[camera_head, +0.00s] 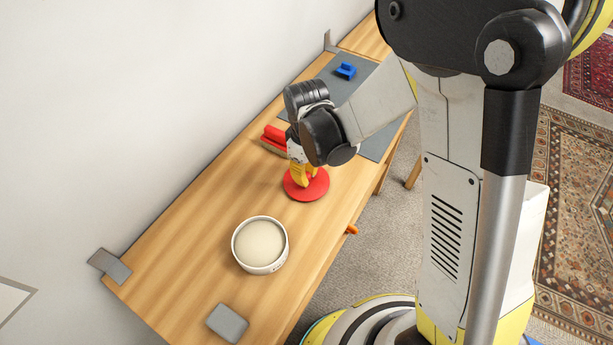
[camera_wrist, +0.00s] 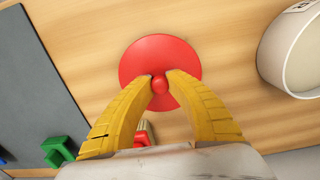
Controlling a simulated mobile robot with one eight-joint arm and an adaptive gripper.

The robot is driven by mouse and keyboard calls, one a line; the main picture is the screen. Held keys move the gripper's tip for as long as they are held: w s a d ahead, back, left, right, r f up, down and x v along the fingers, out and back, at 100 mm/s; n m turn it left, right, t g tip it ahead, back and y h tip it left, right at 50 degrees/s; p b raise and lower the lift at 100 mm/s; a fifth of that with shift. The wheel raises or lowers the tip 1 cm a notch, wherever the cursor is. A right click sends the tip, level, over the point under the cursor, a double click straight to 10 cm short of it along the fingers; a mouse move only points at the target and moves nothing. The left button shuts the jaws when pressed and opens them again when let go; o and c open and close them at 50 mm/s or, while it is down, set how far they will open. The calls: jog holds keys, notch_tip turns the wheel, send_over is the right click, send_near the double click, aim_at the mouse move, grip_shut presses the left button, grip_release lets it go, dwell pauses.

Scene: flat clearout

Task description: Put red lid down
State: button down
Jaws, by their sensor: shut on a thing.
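The red lid (camera_head: 306,189) is a flat round disc with a small knob on top, over the wooden table. My gripper (camera_head: 305,180) is above it, with yellow fingers pointing down. In the wrist view the lid (camera_wrist: 150,55) lies level, and the fingertips of my gripper (camera_wrist: 160,82) are shut on its red knob. I cannot tell whether the lid's underside touches the table. A round white pot (camera_head: 260,245) with pale contents stands open, nearer the camera; it also shows at the right of the wrist view (camera_wrist: 290,55).
A grey mat (camera_head: 335,85) with a blue object (camera_head: 346,71) lies at the far end. A red object (camera_head: 275,135) is beside my gripper. A grey block (camera_head: 227,322) sits at the near end. A green object (camera_wrist: 58,150) shows in the wrist view. Bare wood surrounds the pot.

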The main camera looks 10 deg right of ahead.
aim_at(307, 174)
jog(key=c, duration=1.8)
grip_release()
jog(key=shift+f, duration=0.1)
jog(key=o, duration=0.4)
notch_tip(307, 174, up, 12)
jog(key=p, duration=0.5)
jog(key=shift+s+d+r+m+t, duration=1.2)
jog(key=shift+s+d+r+m, duration=0.6)
jog(key=shift+d+r, duration=0.55)
jog(key=shift+s+d+r+m+t, duration=1.2)
jog(key=shift+s+d+r+m, duration=0.55)
jog(key=shift+d+r, duration=0.6)
jog(key=shift+s+d+r+m+t, duration=1.2)
jog(key=shift+s+d+r+m, duration=0.45)
jog(key=shift+s+d+r, duration=0.65)
